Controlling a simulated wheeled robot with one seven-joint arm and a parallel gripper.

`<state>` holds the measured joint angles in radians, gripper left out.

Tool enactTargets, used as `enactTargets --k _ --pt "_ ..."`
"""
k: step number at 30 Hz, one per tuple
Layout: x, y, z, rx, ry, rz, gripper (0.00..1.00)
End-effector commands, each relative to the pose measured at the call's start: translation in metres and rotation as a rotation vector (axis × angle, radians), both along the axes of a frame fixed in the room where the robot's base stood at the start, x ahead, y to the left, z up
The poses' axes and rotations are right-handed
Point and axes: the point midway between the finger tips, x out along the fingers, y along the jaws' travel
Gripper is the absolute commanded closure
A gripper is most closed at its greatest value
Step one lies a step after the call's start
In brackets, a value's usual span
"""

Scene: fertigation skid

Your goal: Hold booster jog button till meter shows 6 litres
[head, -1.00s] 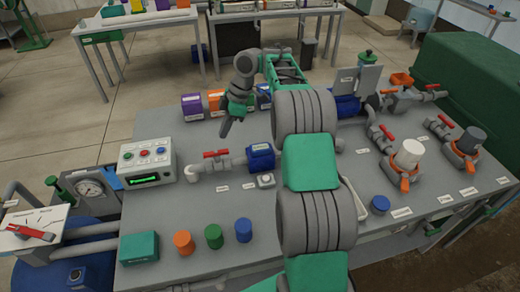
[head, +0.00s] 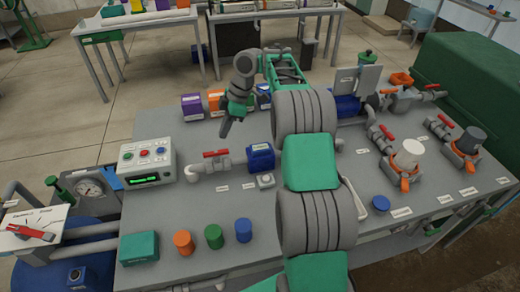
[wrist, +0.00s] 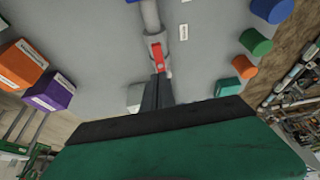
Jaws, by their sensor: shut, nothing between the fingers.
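A grey control box (head: 147,163) stands at the left of the bench, with several coloured push buttons on top. Its front has a lit green display (head: 145,180) whose figures I cannot read. A small grey box with a round button (head: 265,181) sits in front of a blue pipe unit (head: 261,157). I cannot read which button is the booster jog. My gripper (head: 225,130) is shut and empty, pointing down above the bench behind the red-handled valve, apart from every button. In the wrist view the closed fingers (wrist: 158,88) show near the red valve handle (wrist: 160,57).
The red-handled valve (head: 216,154) and pipe lie between my gripper and the bench front. Orange, green and blue cylinders (head: 214,236) and a teal box (head: 138,247) stand at the front left. Purple and orange containers (head: 192,107) stand behind. My arm hides the bench's middle.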

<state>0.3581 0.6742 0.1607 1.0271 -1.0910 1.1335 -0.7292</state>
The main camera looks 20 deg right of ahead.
Motion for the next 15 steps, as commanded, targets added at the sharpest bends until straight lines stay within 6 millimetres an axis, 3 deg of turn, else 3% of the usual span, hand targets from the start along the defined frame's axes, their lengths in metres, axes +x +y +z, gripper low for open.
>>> enactTargets --k 11,15 --pt "0.0 0.0 0.0 0.0 0.0 0.0 1.0" --pt "-0.003 0.007 0.011 -0.003 0.005 -0.039 1.0"
